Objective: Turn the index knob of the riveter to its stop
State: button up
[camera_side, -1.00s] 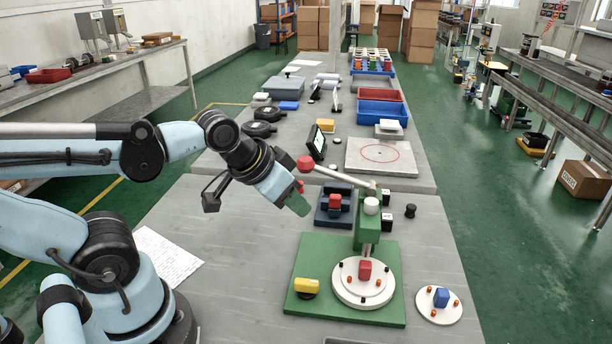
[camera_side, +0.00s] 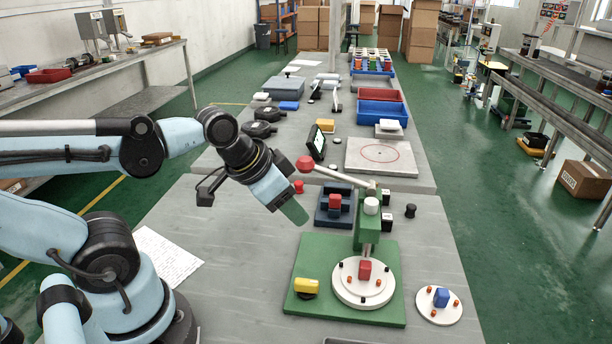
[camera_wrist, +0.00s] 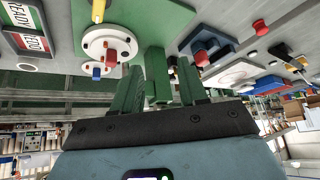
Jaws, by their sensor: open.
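The riveter (camera_side: 312,255) has a green base and column, a hand lever with a red ball (camera_side: 305,163), and a white round table (camera_side: 350,290) carrying a red block (camera_side: 365,268). A yellow knob (camera_side: 306,286) on a dark foot sits at the base's front left; I take it for the index knob. In the wrist view the yellow knob (camera_wrist: 99,10) is at the top edge, partly cut off. My gripper (camera_side: 294,212) is open and empty, in the air behind and above the knob, left of the column. In the wrist view the green column shows between the fingers (camera_wrist: 160,88).
A white disc (camera_side: 424,304) with a blue block lies right of the riveter. A dark blue fixture (camera_side: 325,217) with a red part stands behind it. A paper sheet (camera_side: 165,258) lies at left. The grey bench between paper and riveter is clear.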

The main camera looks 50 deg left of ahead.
aim_at(306, 281)
jog(key=s+d+m+g+h, duration=0.3)
jog(key=s+m, duration=0.2)
jog(key=m, duration=0.2)
jog(key=shift+x, duration=5.8)
jog(key=shift+d, duration=0.1)
grip_shut()
